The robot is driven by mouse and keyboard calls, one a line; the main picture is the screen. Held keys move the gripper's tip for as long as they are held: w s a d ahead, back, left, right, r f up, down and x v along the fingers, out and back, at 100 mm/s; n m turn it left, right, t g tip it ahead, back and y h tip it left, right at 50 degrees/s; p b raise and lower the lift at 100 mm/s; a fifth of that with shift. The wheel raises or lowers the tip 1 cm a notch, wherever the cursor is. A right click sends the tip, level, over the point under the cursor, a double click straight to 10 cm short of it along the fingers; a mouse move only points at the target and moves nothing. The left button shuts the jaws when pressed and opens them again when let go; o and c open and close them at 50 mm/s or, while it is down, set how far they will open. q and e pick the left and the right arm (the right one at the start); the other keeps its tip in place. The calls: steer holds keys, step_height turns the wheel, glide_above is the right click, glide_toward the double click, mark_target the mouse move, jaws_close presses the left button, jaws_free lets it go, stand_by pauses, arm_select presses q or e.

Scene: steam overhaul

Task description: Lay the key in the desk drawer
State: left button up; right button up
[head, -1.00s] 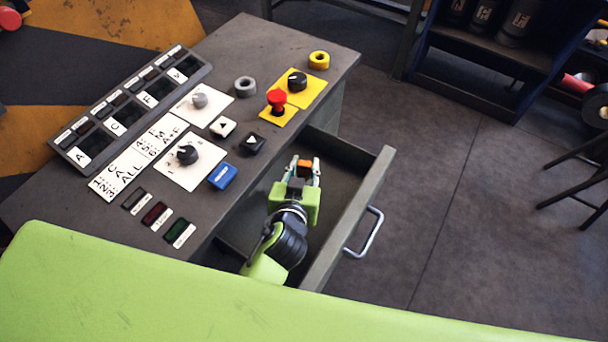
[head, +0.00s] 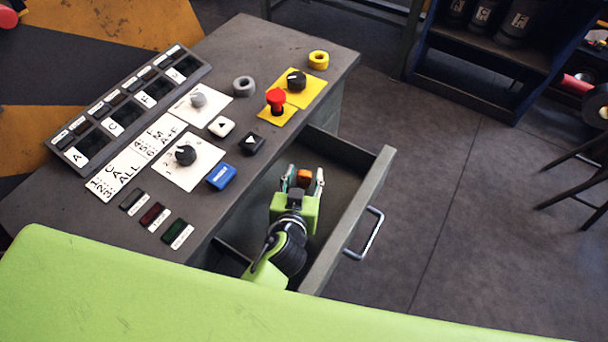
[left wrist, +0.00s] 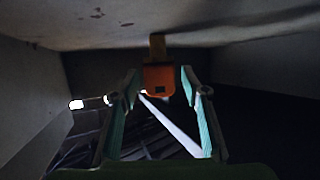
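The key shows as an orange head (head: 304,176) inside the open desk drawer (head: 343,180). In the left wrist view the key (left wrist: 160,79) has an orange head and a short brass-coloured shaft, close to a grey drawer surface. My left gripper (head: 303,178) reaches down into the drawer. Its two fingers stand apart on either side of the key, with gaps visible on both sides in the left wrist view (left wrist: 162,95). Whether the key rests fully on the drawer floor is hard to tell. My right gripper is not in view.
The desk top (head: 225,65) carries knobs, a red button (head: 276,97), labelled buttons and a switch panel (head: 130,105). The drawer has a metal handle (head: 368,235) on its front. A dark blue shelf (head: 480,75) stands at the back right. The floor right of the drawer is clear.

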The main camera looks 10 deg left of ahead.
mark_target(304, 178)
arm_select(q)
steer(key=shift+r, duration=0.15)
steer(key=shift+s, duration=0.2)
steer(key=v, duration=0.6)
steer(key=shift+b, duration=0.35)
steer(key=shift+s+r, duration=0.3)
steer(key=shift+s, duration=0.2)
